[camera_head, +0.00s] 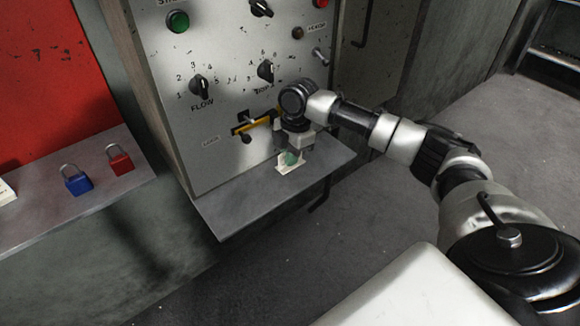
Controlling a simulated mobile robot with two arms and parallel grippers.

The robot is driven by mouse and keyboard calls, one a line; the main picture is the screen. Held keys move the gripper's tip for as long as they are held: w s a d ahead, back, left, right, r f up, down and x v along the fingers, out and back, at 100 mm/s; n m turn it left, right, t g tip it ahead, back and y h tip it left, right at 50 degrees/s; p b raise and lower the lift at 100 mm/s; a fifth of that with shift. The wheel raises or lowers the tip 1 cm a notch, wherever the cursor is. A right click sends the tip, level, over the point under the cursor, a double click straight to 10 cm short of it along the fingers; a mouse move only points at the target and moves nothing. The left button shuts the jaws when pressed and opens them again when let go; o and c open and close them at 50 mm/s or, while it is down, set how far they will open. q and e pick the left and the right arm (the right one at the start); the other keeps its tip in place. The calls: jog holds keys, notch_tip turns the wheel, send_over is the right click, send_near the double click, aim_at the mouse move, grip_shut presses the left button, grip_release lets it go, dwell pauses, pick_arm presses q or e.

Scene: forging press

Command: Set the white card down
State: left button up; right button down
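The white card (283,167), with a green round patch on it, is low in front of the grey control panel, over the right part of the panel's metal shelf (245,205). My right gripper (293,152) points down right at the card's upper edge and hides part of it. The fingertips are too small and covered to tell whether they are closed on the card. I cannot tell whether the card touches the shelf or is just above it. My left gripper is not in view.
A yellow-and-black bar with a handle (250,124) sits on the panel close to my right gripper. Knobs (201,87) are above it. A blue padlock (78,184) and a red padlock (120,160) stand on the left ledge (110,190). The shelf's left part is clear.

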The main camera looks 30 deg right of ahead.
aim_at(290, 177)
jog(key=shift+f, duration=2)
jog(key=shift+f, duration=0.1)
jog(key=c, duration=1.3)
grip_release()
jog(key=shift+c, duration=0.2)
jog(key=r, duration=0.4)
jog(key=d+r, duration=0.1)
jog(key=r, duration=0.7)
jog(key=shift+w+d, duration=0.1)
jog(key=shift+d, duration=0.3)
